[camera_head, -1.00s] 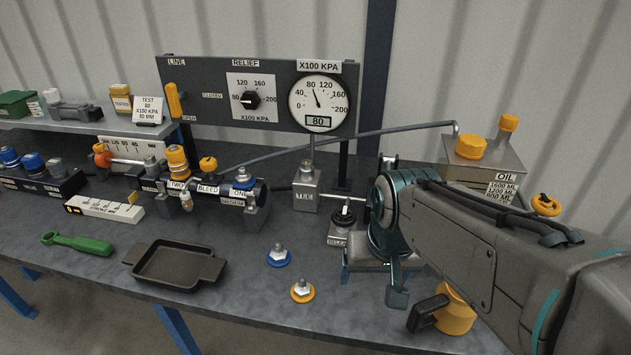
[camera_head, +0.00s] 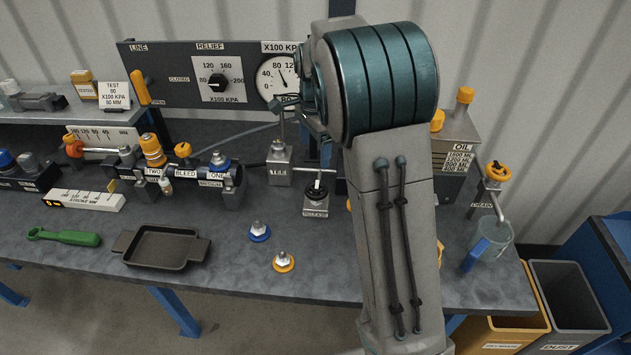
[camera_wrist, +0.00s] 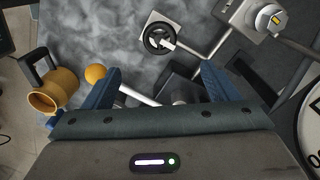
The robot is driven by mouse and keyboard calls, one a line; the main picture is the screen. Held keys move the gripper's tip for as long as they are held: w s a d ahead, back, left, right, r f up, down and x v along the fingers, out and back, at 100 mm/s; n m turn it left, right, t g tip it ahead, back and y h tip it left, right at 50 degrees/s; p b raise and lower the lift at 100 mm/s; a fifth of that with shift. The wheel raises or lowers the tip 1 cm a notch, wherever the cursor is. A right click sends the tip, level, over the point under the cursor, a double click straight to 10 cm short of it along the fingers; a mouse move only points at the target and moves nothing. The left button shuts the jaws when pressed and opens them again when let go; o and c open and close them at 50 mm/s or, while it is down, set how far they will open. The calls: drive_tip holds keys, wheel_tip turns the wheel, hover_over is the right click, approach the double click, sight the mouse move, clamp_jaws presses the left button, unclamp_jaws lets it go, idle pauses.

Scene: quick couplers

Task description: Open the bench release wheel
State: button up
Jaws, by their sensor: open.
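The release wheel (camera_head: 317,190) is a small black handwheel on a grey block labelled RELEASE, on the bench below the gauge panel. In the wrist view the wheel (camera_wrist: 159,37) shows as a dark ring with a pale spoke or stem, just beyond my fingers. My gripper (camera_wrist: 160,84) has its two blue fingers spread wide, with a pale rod and dark block showing between them. The fingers are apart from the wheel. In the head view my arm hides most of the gripper.
A metal block labelled TUBE (camera_head: 279,170) stands left of the wheel. The gauge (camera_head: 275,85) is partly hidden by my arm. Blue (camera_head: 259,232) and orange (camera_head: 284,262) fittings sit in front.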

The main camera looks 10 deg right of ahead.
sight(315, 189)
wheel_tip(315, 189, down, 14)
drive_tip(key=shift+r+p, duration=0.2)
drive_tip(key=shift+p, duration=0.7)
drive_tip(key=c, duration=1)
